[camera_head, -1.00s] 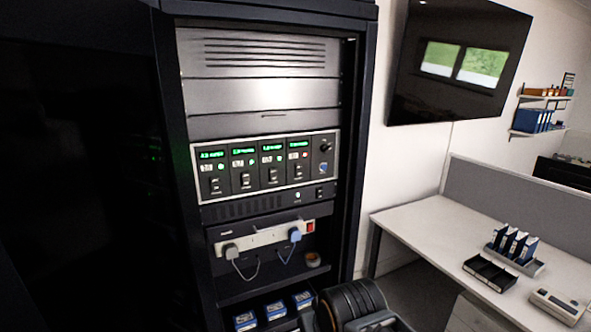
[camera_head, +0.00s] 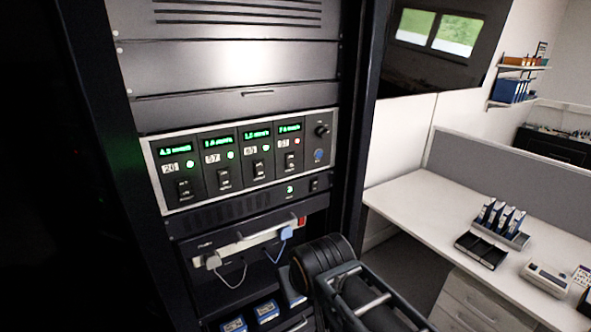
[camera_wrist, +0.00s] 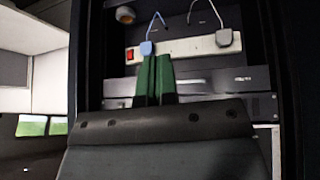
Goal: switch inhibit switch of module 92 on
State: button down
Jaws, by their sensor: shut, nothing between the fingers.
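The instrument panel (camera_head: 245,165) in the dark rack holds several modules side by side. Each has a green display, a white number label, a lamp and a switch. The first label reads 20 and the second 57; the right-hand labels are too blurred to read surely, so I cannot pick out module 92. The rightmost module's switch (camera_head: 290,161) shows below its label, its position unclear. In the wrist view my gripper (camera_wrist: 158,62) has two green fingers shut together and empty, in front of the rack; it is not clearly visible in the head view.
Below the panel is a power strip (camera_head: 245,241) with a blue plug (camera_head: 285,233) and a grey plug (camera_head: 212,261), their cables hanging. Blue boxes (camera_head: 266,311) sit lower in the rack. A white desk (camera_head: 425,205) stands right. The rack's right post (camera_head: 358,130) borders the panel.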

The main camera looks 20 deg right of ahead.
aim_at(292, 166)
jog(key=w+d+r+t+h+b, duration=0.2)
jog(key=w+d+r+t+h, duration=0.15)
jog(key=w+d+r, duration=0.2)
jog(key=w+d+r+n+t+y+b, duration=0.2)
jog(key=r+n+t+b, duration=0.1)
jog(key=r+n+t, duration=0.3)
jog(key=w+d+r+n+t+y+b, duration=0.1)
jog(key=w+r+n+t+y+b, duration=0.2)
jog(key=r+n, duration=0.55)
jog(key=s+d+f+n+g+y+b, duration=0.1)
jog(key=s+d+f+n+g, duration=0.1)
jog(key=s+f+n, duration=0.1)
jog(key=shift+s+f+n+b, duration=0.15)
jog(key=shift+f+n+b, duration=0.25)
jog(key=shift+f+n, duration=0.5)
jog(key=shift+d, duration=0.1)
jog(key=w, duration=0.4)
jog(key=w+a+f+p, duration=0.1)
jog(key=w, duration=0.9)
jog(key=shift+a+f, duration=0.3)
jog(key=shift+f, duration=0.1)
jog(key=shift+s+g, duration=0.1)
jog(key=shift+g, duration=0.15)
